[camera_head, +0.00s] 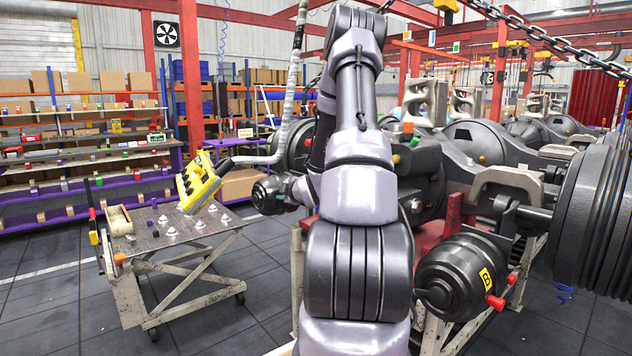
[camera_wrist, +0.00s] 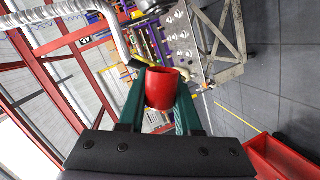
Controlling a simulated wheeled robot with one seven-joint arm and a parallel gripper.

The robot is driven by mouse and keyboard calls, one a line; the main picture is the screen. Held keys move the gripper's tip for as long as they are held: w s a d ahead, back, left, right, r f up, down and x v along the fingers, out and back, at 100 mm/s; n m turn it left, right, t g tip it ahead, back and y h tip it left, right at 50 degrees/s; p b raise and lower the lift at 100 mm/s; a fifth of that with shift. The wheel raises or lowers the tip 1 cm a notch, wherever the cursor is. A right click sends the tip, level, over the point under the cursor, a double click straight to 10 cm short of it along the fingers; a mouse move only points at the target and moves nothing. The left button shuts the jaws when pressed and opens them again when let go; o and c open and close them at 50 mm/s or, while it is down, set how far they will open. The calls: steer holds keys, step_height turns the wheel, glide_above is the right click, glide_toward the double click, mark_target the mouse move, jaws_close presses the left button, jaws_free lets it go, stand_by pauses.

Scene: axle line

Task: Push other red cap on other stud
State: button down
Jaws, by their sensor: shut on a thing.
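My gripper (camera_wrist: 160,100) has two green fingers shut on a red cap (camera_wrist: 162,88), which shows as a short hollow cylinder with its open end toward the top of the wrist view. In the head view my own arm fills the middle, and the gripper and held cap are hidden. A black chamber (camera_head: 455,272) with a yellow label stands at lower right in the head view. Two red pieces, a lower one (camera_head: 495,302) and an upper one (camera_head: 511,279), stick out from its right side. No bare stud can be made out, and the held cap touches no stud in view.
A metal trolley table (camera_head: 160,240) with several small white-based parts stands at left; a yellow control pendant (camera_head: 198,184) hangs over it. A black axle (camera_head: 480,150) fills the right. A red bin (camera_wrist: 275,155) shows at lower right in the wrist view. Floor near the trolley is clear.

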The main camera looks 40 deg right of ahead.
steer(key=s+d+r+n, duration=0.3)
steer(key=s+d+n, duration=0.1)
steer(key=d, duration=0.5)
steer(key=shift+d+r+n+t+h, duration=0.3)
steer(key=shift+r+n, duration=0.05)
steer(key=shift+n, duration=0.05)
steer(key=shift+s, duration=0.15)
steer(key=shift+w+d, duration=0.15)
steer(key=shift+d, duration=1.2)
steer(key=shift+w+d, duration=0.1)
steer(key=shift+d, duration=1.25)
steer(key=shift+d, duration=0.2)
steer(key=shift+w+d, duration=0.1)
steer(key=shift+d, duration=1.5)
steer(key=c, duration=0.5)
jaws_free()
